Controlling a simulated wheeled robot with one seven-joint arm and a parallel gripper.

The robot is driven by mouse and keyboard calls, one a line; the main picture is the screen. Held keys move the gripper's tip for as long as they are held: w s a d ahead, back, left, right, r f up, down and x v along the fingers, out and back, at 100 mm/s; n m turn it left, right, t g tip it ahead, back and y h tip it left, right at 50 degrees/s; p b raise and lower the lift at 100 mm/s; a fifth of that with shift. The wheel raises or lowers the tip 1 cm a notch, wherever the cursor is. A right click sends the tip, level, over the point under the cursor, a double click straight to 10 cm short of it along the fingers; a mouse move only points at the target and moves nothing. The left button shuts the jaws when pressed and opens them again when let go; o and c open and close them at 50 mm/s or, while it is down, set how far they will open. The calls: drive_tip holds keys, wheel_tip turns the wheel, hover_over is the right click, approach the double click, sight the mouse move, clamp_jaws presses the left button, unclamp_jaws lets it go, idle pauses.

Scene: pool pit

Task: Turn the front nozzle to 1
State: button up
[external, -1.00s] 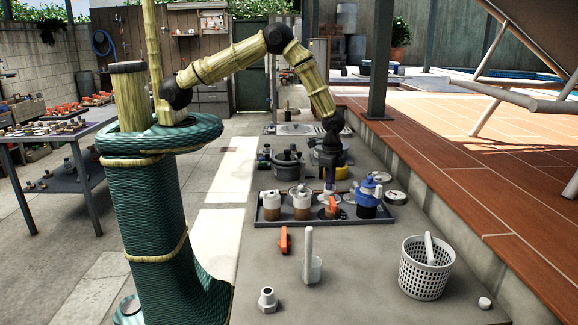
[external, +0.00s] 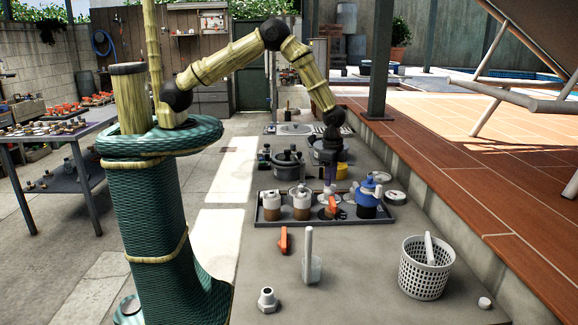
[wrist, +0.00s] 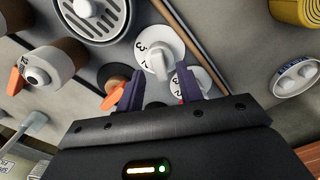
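A white round dial (wrist: 158,52) with black numerals, of which a 2 and a 3 can be read, is in the upper middle of the wrist view. Its raised grip points down the picture, toward my gripper (wrist: 160,88). The two dark purple fingers are apart, one on each side of the lower end of this grip. I cannot tell whether either finger touches it. In the external view my gripper (external: 330,180) points down over the tray of fittings (external: 290,222). The dial is small there and mostly hidden behind the gripper and an orange handle.
An orange handle (wrist: 113,95) is close to the left finger, and another numbered white dial lies partly behind the right finger. A white basket (external: 425,275) stands nearer the camera.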

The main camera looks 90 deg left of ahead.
wheel_tip(320, 180, up, 16)
drive_tip(key=b, duration=0.3)
drive_tip(key=shift+f+b, duration=0.15)
drive_tip(key=shift+b, duration=0.25)
drive_tip(key=s+a+r+n+t, duration=0.1)
drive_tip(key=s+a+n, duration=0.2)
drive_tip(key=s, duration=0.9)
drive_tip(key=s+a+n+t, duration=0.1)
drive_tip(key=s+a+n, duration=0.2)
drive_tip(key=s, duration=0.9)
drive_tip(key=a, duration=0.3)
drive_tip(key=shift+r+t, duration=0.3)
drive_tip(key=shift+r, duration=0.05)
